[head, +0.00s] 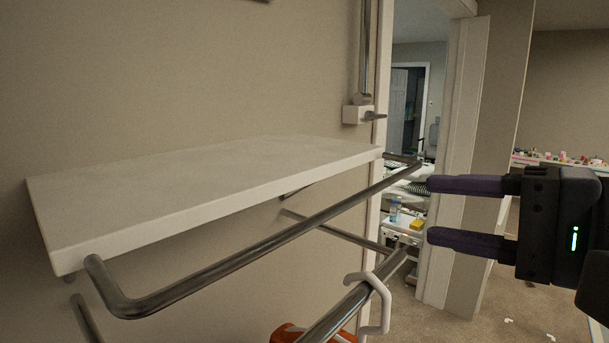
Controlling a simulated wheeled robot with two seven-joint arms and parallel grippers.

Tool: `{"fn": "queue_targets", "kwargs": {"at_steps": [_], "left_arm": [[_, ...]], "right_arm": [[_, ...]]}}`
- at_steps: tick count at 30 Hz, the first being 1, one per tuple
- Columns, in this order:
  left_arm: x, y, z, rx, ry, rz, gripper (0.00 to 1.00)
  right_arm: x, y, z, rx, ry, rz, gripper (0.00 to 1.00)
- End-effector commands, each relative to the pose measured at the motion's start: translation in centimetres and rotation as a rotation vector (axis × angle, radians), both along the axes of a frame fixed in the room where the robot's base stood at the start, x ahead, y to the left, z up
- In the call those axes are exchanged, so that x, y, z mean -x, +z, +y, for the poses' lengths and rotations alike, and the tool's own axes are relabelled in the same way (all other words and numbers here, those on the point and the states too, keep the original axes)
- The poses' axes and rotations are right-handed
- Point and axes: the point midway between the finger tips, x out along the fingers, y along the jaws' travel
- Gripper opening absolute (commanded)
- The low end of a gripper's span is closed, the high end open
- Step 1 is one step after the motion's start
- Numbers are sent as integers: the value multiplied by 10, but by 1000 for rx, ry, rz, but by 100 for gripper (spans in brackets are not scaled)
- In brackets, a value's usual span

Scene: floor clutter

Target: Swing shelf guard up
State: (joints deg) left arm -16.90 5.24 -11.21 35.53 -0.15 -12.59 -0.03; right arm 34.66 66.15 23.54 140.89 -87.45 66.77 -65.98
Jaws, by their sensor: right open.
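A white shelf (200,195) is fixed to the beige wall and its top is bare. The shelf guard, a grey metal rail (250,246), runs along the shelf's front at about the height of its lower edge, bent inward at both ends. My right gripper (428,211) comes in from the right with its two dark fingers apart and empty. Its fingertips are just right of the guard's far end in the picture; I cannot tell whether they touch it. My left gripper is not in view.
Below the guard is a second metal bar (340,313) with a white hook (382,303) around it. An orange object (288,333) shows at the bottom. A white doorway (460,150) opens onto a cluttered room. Carpet (520,305) at lower right has small white scraps.

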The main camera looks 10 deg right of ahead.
Motion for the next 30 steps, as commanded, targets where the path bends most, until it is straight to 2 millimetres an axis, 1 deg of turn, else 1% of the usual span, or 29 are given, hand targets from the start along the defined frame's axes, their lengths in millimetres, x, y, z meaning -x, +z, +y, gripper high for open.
{"fn": "queue_targets", "kwargs": {"at_steps": [2,5,12,15,18,26,27,29,30], "left_arm": [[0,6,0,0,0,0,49],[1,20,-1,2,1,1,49],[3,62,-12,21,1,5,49],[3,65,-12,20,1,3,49],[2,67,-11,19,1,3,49],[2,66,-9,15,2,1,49],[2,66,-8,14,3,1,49],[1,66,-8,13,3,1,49],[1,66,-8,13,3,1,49]], "right_arm": [[-3,2,3,6,-2,-4,47],[-16,3,13,5,2,-1,47],[-57,-2,46,-2,6,3,47],[-69,-9,54,-3,3,1,47],[-75,-12,59,1,2,0,47],[-77,-15,60,2,-1,-2,47],[-77,-15,60,2,-1,-1,45],[-77,-15,60,2,0,-1,32],[-77,-15,60,2,0,-1,23]]}}
